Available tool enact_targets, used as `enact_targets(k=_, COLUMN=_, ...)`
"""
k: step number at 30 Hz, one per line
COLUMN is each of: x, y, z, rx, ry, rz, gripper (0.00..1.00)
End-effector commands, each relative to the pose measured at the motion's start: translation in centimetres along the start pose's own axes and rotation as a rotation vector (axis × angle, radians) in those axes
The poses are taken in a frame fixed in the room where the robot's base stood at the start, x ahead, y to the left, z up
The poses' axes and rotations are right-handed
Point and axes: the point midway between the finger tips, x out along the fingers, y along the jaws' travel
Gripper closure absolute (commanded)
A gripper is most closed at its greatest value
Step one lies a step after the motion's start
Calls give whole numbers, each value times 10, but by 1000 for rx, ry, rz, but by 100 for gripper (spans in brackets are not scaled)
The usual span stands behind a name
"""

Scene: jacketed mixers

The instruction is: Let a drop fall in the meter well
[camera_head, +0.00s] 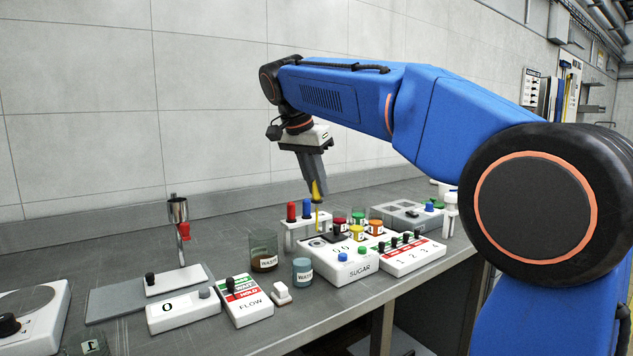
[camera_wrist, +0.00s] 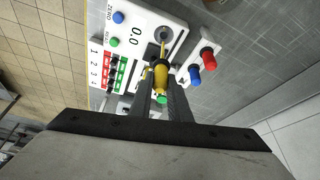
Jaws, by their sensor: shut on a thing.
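My gripper (camera_head: 313,172) is shut on a yellow dropper (camera_head: 316,192) and holds it roughly upright, tip down. The dropper also shows between the fingers in the wrist view (camera_wrist: 161,76). The white sugar meter (camera_head: 358,270) has a display that reads 0.0 in the wrist view. Its round well (camera_head: 317,242) is at the meter's back left corner. In the wrist view the dropper's thin tip lies close to the well (camera_wrist: 166,34). The tip appears over or just beside the well; its height above it is hard to tell. No drop is visible.
A rack with a red and a blue-capped dropper (camera_head: 306,209) stands just behind the well. Several colour-capped jars (camera_head: 357,232) sit right of the dropper. A waste beaker (camera_head: 264,252) and water cup (camera_head: 302,271) stand left. The flow box (camera_head: 246,300) is at front left.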

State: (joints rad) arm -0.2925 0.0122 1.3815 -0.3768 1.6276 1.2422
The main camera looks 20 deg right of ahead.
Motion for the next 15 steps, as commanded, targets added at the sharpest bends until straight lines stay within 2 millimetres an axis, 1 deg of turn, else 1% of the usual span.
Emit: enact_targets(k=15, x=12, y=0, z=5, rx=0, ry=0, rz=0, gripper=100)
